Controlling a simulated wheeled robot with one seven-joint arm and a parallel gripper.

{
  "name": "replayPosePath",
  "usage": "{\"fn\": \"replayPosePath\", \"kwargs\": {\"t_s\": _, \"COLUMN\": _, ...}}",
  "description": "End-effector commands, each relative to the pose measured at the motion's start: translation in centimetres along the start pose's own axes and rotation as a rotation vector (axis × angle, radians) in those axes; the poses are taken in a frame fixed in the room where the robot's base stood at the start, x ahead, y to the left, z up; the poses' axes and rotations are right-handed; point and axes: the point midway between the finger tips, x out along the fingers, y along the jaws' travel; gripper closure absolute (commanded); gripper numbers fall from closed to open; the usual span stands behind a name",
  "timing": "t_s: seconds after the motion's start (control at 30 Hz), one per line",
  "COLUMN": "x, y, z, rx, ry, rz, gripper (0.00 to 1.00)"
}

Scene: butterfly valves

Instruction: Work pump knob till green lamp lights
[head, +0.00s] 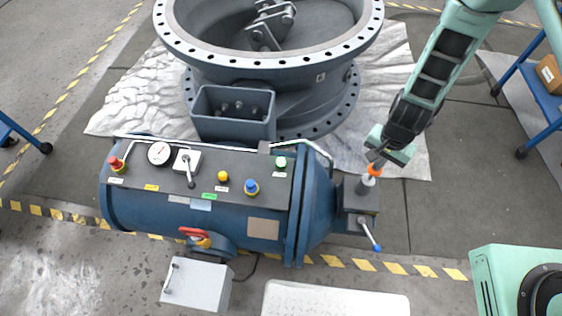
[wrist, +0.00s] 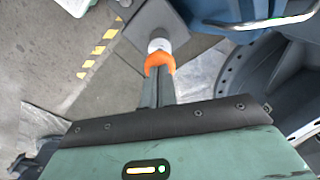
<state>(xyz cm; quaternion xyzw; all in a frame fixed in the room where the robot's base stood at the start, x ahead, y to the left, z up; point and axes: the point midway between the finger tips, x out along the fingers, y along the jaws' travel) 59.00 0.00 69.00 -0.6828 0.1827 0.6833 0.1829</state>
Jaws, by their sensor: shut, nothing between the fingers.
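The pump knob (head: 374,170) is an orange piece on a short grey post, standing on the dark block (head: 361,198) at the right end of the blue cylinder. It also shows in the wrist view (wrist: 158,62), right at my fingertips. My gripper (head: 378,160) is shut, with its fingers pointing down at the orange piece and nothing held between them. The fingertips look touching or nearly touching it; I cannot tell which. The green lamp (head: 281,162) sits at the right end of the top panel; I cannot tell whether it is lit.
The panel (head: 140,178) carries a red knob (head: 116,164), a gauge (head: 159,153), a lever, a yellow button and a blue knob (head: 251,187). A blue-tipped lever (head: 371,238) juts from the block. A large valve (head: 270,80) stands behind.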

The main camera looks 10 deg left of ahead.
Motion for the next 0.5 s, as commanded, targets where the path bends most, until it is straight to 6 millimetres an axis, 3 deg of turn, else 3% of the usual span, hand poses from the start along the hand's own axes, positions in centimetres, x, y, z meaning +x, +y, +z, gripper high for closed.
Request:
{"fn": "replayPosePath", "kwargs": {"t_s": 0.23, "x": -0.6, "y": 0.0, "z": -0.1, "rx": 0.001, "ry": 0.002, "rz": 0.0, "gripper": 1.0}}
{"fn": "replayPosePath", "kwargs": {"t_s": 0.5, "x": -3.2, "y": 0.0, "z": -0.1, "rx": 0.0, "ry": 0.002, "rz": 0.0, "gripper": 1.0}}
